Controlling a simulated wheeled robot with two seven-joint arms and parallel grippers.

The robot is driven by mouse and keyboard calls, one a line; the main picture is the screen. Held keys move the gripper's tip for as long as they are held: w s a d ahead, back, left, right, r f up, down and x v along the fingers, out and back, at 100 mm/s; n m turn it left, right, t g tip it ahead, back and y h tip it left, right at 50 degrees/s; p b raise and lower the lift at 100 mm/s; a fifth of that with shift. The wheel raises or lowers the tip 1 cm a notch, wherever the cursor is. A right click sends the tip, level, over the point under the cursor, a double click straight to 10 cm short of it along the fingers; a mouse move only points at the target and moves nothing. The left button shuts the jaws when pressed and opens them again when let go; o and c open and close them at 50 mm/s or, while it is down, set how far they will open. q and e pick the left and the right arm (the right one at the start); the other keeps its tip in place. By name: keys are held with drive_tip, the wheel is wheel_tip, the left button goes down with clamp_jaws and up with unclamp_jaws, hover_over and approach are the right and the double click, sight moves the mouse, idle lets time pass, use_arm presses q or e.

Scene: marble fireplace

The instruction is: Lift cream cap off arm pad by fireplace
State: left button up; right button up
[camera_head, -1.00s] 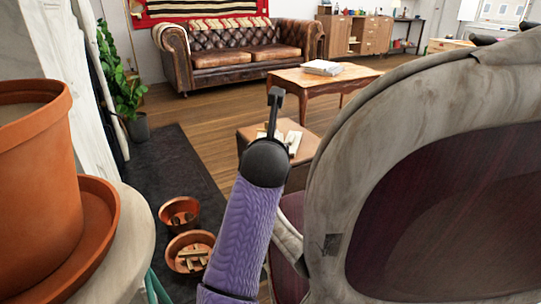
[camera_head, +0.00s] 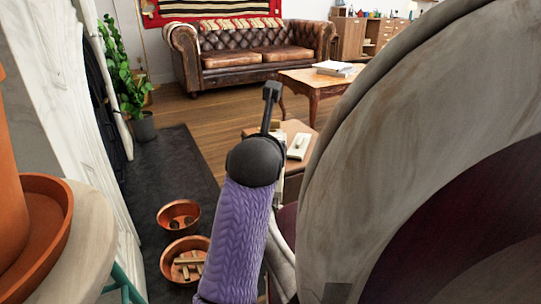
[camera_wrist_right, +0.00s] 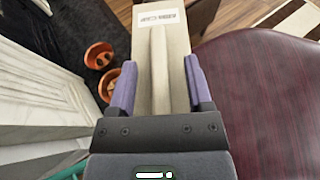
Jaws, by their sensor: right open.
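In the right wrist view, the cream cap (camera_wrist_right: 143,42) is a long pale block with a raised ridge along its middle and a printed label at its far end. My right gripper (camera_wrist_right: 159,68) is open, with one purple finger on each side of the ridge and a gap on both sides. In the head view, my purple right arm (camera_head: 238,235) reaches forward; its fingers are hidden. A narrow cream piece (camera_head: 279,190) shows beside its dark wrist, probably the cap. The arm pad under the cap is hidden. My left gripper is not in view.
A large grey-beige chair with a burgundy face (camera_head: 400,150) fills the right. A terracotta pot saucer (camera_head: 45,225) is close at left. Copper bowls (camera_head: 185,262) stand on the dark hearth. A low wooden table (camera_head: 295,165) holds a white block beyond my wrist.

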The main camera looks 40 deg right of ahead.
clamp_jaws()
idle(0.5)
